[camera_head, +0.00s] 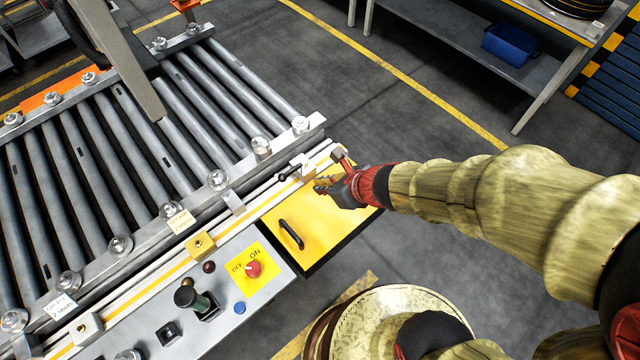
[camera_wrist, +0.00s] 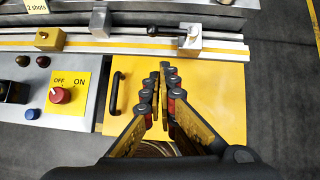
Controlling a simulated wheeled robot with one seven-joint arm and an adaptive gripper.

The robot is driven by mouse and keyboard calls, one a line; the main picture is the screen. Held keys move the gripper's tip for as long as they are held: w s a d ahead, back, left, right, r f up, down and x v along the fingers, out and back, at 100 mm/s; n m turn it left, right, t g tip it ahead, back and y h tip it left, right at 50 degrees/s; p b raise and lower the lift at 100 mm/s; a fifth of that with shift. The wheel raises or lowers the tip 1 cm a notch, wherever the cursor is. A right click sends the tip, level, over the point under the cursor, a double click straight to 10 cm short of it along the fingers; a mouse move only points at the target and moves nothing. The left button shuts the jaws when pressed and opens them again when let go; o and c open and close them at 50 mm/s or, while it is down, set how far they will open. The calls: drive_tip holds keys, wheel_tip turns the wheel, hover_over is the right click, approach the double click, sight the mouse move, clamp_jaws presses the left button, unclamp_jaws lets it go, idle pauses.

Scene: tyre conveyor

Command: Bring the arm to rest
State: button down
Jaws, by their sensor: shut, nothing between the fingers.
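My arm reaches in from the right in the head view. My gripper (camera_head: 324,186) is shut and empty above the yellow panel (camera_head: 321,217) at the conveyor's edge. In the wrist view my gripper (camera_wrist: 164,68) points towards the conveyor's rail, with its fingers together over the yellow panel (camera_wrist: 215,112). The panel's black handle (camera_wrist: 115,93) is left of the fingers, and nothing is held.
A black-handled clamp (camera_head: 291,171) sits on the rail near my gripper. The roller conveyor (camera_head: 130,150) fills the left. Open floor (camera_head: 400,110) lies beyond my arm.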

idle(0.4)
drive_tip(key=s+r+n+g, duration=0.45)
drive_tip(key=s+n, duration=0.45)
drive_tip(key=n, duration=1.1)
drive_tip(key=s+d+r+n+t+h, duration=0.2)
drive_tip(key=d+r+n+t+h, duration=0.2)
drive_tip(key=d+r, duration=1.1)
drive_tip(key=d+n+h, duration=0.1)
drive_tip(key=n, duration=0.2)
drive_tip(key=shift+d, duration=0.2)
